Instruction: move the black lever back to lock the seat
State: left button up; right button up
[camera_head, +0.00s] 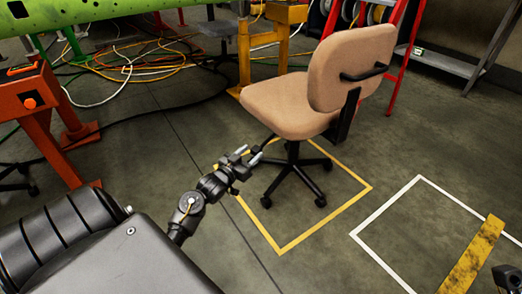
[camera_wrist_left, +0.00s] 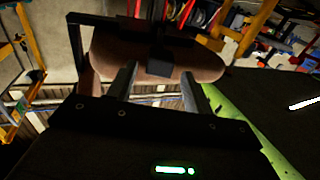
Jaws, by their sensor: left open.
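The office chair (camera_head: 285,105) has a tan seat and backrest on a black five-star base. A short dark lever (camera_head: 265,143) sticks out from under the seat's near left side. My left gripper (camera_head: 248,154) is open at the lever's outer end; I cannot tell whether it touches it. In the left wrist view, the two fingers (camera_wrist_left: 160,72) are spread, with a black block-like end (camera_wrist_left: 160,66) between or just beyond them, in front of the tan seat (camera_wrist_left: 205,64). A dark part of my right arm (camera_head: 508,278) shows at the lower right edge; its fingers are unclear.
The chair stands in a yellow floor square (camera_head: 327,217); a white-outlined square (camera_head: 397,265) and a yellow bar (camera_head: 474,258) lie right. An orange stand (camera_head: 40,110) is left, a red ladder (camera_head: 405,70) behind. Cables (camera_head: 135,60) cover the back floor.

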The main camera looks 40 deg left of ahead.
pick_arm(q)
jog(key=b, duration=0.2)
send_near(271, 137)
jog(key=shift+w+a+r, duration=0.1)
jog(key=shift+w, duration=0.55)
jog(key=shift+w+a+r, duration=0.1)
jog(key=shift+w+a, duration=0.05)
jog(key=shift+w, duration=0.5)
